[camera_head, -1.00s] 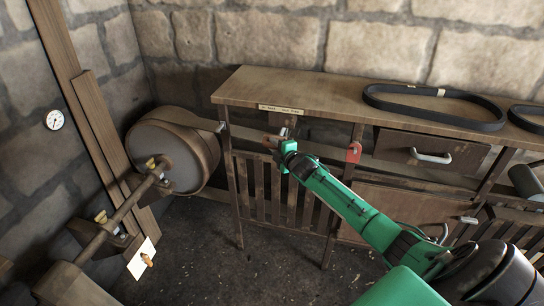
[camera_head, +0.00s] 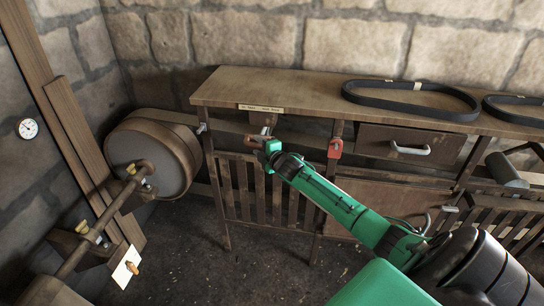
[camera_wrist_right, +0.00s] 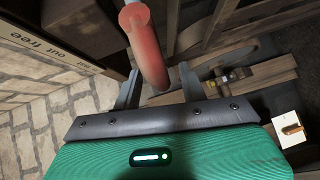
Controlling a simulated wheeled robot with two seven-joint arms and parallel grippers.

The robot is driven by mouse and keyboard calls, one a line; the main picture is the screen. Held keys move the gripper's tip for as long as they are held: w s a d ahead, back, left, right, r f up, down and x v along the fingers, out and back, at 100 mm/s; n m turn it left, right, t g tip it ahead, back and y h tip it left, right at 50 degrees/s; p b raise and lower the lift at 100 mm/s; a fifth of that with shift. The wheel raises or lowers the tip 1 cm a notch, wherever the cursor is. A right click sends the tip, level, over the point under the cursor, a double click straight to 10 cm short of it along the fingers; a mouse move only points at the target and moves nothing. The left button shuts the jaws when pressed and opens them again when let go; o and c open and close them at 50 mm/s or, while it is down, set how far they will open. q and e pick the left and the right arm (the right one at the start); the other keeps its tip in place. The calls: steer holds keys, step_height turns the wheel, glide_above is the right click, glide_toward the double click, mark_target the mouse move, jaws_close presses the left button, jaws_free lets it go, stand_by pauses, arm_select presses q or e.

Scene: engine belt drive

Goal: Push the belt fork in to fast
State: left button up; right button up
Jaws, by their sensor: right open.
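In the head view my right gripper (camera_head: 262,149) is at the bench front, just below the label strip (camera_head: 261,108); the handle there is small and mostly hidden. In the wrist view the label (camera_wrist_right: 48,45) shows upside down and reads "out free". The fork itself is not clearly visible. My left gripper is out of view.
The wooden bench (camera_head: 300,88) carries two black belts, one here (camera_head: 410,99). A red bracket (camera_head: 335,148) hangs on its front, left of a drawer (camera_head: 408,146). A large drum (camera_head: 153,158) and shaft stand left. The floor (camera_head: 200,250) before the bench is open.

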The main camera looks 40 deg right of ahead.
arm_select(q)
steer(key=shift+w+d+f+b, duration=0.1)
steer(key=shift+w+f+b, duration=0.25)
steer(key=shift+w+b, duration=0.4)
arm_select(e)
steer(key=s+r, duration=0.1)
steer(key=s, duration=1.1)
steer(key=shift+a+r, duration=0.4)
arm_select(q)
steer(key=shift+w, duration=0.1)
